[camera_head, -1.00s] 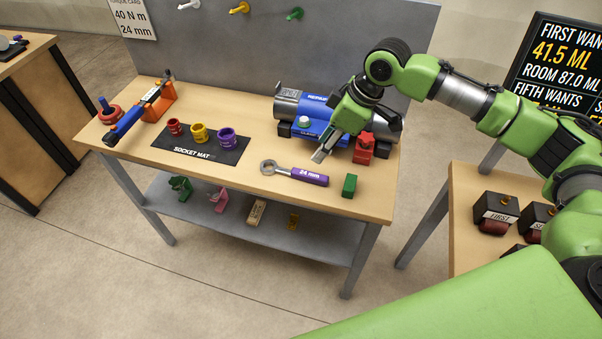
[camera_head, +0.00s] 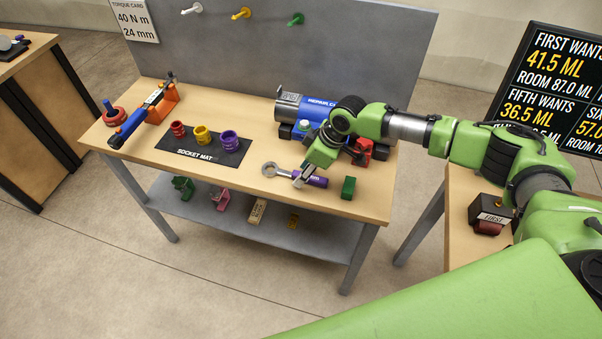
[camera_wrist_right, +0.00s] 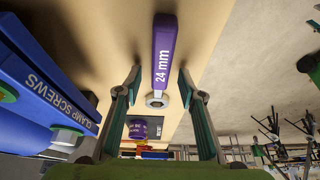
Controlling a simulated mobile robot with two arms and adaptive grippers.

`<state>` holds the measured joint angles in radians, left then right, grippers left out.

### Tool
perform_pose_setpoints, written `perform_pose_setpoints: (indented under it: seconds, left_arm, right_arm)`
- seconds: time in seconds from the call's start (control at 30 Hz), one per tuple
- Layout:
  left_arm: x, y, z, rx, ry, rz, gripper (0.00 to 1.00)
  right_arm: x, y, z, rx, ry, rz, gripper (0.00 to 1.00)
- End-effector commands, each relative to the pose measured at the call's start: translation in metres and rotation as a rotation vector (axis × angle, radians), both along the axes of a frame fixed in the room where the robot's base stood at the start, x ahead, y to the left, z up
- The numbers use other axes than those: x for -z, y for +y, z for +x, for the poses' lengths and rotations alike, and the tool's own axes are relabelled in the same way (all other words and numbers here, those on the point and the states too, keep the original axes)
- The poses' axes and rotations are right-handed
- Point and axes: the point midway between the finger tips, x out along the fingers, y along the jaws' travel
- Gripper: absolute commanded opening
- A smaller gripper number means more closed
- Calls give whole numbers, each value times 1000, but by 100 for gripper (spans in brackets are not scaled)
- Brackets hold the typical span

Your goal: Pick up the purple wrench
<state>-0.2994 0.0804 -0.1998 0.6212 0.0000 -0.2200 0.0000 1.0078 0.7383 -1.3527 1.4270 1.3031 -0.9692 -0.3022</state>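The purple wrench (camera_head: 320,182) lies on the wooden bench, its silver ring end to the left and its purple handle to the right. My right gripper (camera_head: 303,178) is down at the wrench and hides part of its handle. In the right wrist view, the purple handle (camera_wrist_right: 163,52) marked "24 mm" shows between the two spread fingers (camera_wrist_right: 160,82). A gap shows on each side of the handle, so the gripper is open and not closed on it. My left gripper is not in view.
The blue and silver cylinder fixture (camera_head: 305,108) and a red block (camera_head: 361,152) stand close behind the gripper. A green block (camera_head: 348,187) stands right of the wrench. The socket mat (camera_head: 178,148) with colored sockets lies to the left.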

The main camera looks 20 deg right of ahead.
Motion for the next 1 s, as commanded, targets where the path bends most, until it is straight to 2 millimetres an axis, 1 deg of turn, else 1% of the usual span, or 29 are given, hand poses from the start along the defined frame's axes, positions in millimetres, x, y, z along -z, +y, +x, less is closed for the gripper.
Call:
perform_pose_setpoints:
  seconds: [0.1,0.27,0.3,0.37,0.4,0.43,0.83,0.93,1.0]
  left_arm:
    - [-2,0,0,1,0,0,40]
    - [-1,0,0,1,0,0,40]
    - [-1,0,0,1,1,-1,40]
    - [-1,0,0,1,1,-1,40]
    - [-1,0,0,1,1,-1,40]
    - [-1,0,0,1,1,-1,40]
    - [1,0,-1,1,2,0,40]
    - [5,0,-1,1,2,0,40]
    - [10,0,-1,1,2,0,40]
  right_arm:
    - [6,2,1,0,-1,-1,36]
    - [6,2,1,0,-1,-1,36]
    - [6,2,1,0,-1,-1,34]
    - [6,2,1,0,-1,-1,18]
    - [6,2,1,0,-1,-1,8]
    - [6,2,1,0,-1,-1,0]
    - [4,2,2,0,-2,1,0]
    - [-1,2,2,-1,-3,2,0]
    - [-8,2,3,-2,-6,2,0]
